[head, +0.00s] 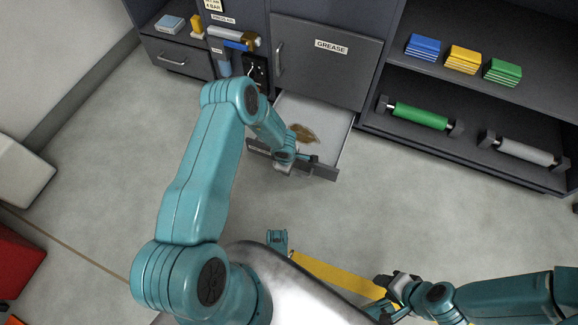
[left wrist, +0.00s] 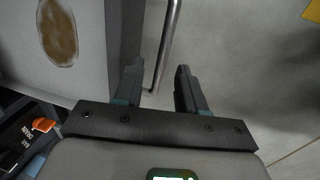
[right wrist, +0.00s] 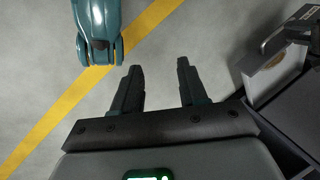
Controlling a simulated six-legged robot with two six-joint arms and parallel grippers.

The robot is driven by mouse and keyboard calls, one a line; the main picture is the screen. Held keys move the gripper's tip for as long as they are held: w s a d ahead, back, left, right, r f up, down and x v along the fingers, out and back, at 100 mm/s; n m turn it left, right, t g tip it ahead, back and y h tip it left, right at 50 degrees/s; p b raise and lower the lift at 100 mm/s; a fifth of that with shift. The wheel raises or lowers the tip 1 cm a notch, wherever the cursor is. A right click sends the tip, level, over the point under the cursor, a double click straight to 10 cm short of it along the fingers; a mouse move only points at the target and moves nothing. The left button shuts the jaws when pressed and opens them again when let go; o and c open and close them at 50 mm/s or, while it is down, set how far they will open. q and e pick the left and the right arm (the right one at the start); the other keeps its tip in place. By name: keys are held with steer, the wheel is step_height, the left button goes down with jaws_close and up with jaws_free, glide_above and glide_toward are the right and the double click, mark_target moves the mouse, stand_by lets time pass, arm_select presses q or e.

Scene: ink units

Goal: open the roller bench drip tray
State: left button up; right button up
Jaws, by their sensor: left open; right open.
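The drip tray (head: 334,150) is a pale drawer with a dark grey front, pulled out at floor level below the grease cabinet. A brown stain (head: 303,133) lies on its bottom, and it also shows in the left wrist view (left wrist: 58,32). My left gripper (head: 296,160) is at the tray front and partly hidden by its own arm. In the left wrist view, its fingers (left wrist: 160,88) are open, with the tray's metal bar handle (left wrist: 168,45) running between them. I cannot tell whether they touch it. My right gripper (head: 388,290) is open and empty over the floor, away from the tray.
The grease door (head: 328,62) is above the tray and shut. A shelf unit at right holds a green roller (head: 418,116), a grey roller (head: 525,151) and coloured stacks. A red object (head: 18,262) stands at far left. The floor before the tray is clear.

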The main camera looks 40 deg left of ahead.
arm_select(q)
step_height(320, 180, up, 14)
steer(key=s+p, duration=0.2)
steer(key=p, duration=0.3)
steer(key=shift+s+d+f, duration=0.15)
steer(key=shift+d+f, duration=0.1)
steer(key=shift+d, duration=0.05)
steer(key=shift+d, duration=0.1)
steer(key=s+d+r+m+g+h, duration=0.1)
steer(key=s+d+r+m+h, duration=0.15)
steer(key=s+d+m, duration=0.7)
steer(key=s+d+r+m+g+h, duration=0.1)
steer(key=s+d+r+m+h, duration=0.15)
steer(key=s+d+m, duration=0.7)
step_height(320, 180, up, 27)
steer(key=p, duration=2.7)
steer(key=shift+w+a+f, duration=0.2)
steer(key=shift+w, duration=0.2)
